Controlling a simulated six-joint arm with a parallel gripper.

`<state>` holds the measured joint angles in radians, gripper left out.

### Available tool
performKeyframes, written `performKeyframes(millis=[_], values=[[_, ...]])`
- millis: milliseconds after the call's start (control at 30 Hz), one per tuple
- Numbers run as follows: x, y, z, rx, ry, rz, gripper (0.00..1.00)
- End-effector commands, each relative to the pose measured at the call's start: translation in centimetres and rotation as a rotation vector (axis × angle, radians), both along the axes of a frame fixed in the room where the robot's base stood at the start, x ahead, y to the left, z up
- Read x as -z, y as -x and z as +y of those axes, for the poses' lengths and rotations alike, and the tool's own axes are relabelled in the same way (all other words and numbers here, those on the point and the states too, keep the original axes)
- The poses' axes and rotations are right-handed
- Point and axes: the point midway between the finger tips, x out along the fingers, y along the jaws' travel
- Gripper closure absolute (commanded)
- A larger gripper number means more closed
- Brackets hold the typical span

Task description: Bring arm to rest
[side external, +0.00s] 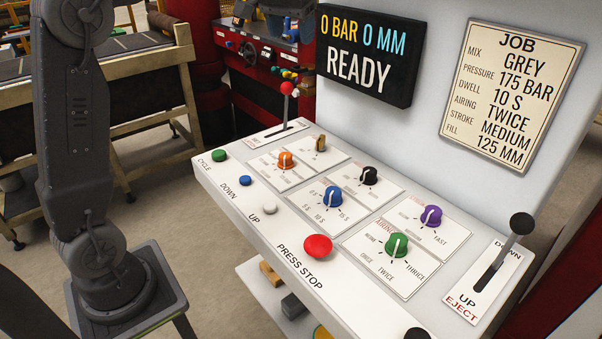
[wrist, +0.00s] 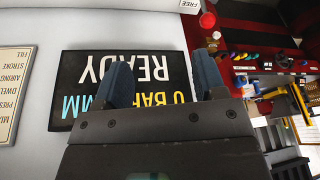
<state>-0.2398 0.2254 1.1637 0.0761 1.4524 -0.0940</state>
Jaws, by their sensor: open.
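My gripper (wrist: 163,74) is open, its two blue fingers spread apart with nothing between them. It points toward the black display (wrist: 66,90), which appears upside down behind the fingers in the wrist view. In the side external view the display (side external: 368,58) reads "0 BAR 0 MM READY". My dark grey arm stands upright at the left of that view, on a stool-like stand, apart from the white control panel (side external: 225,180). The gripper itself is outside that view.
The panel carries coloured knobs, a red PRESS STOP button (side external: 318,246), a red-topped lever (side external: 287,90) and a black EJECT lever (side external: 522,224). A JOB card (side external: 512,90) hangs on the wall. A wooden-framed bench (side external: 150,62) stands behind my arm.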

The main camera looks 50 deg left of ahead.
Motion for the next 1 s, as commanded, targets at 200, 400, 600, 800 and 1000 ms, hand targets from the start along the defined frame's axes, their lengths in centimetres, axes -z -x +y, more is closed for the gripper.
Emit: performKeyframes(millis=[200,400,600,800,1000], values=[[1.2,7.1,-5.0,0.112,0.001,-0.057,0.36],[4.7,14.0,-8.6,0.205,0.004,-0.109,0.36],[9.9,20.5,-11.0,0.289,0.008,-0.158,0.36],[14.0,24.3,-12.1,0.336,0.013,-0.188,0.36],[15.2,25.2,-12.4,0.348,0.015,-0.193,0.36]])
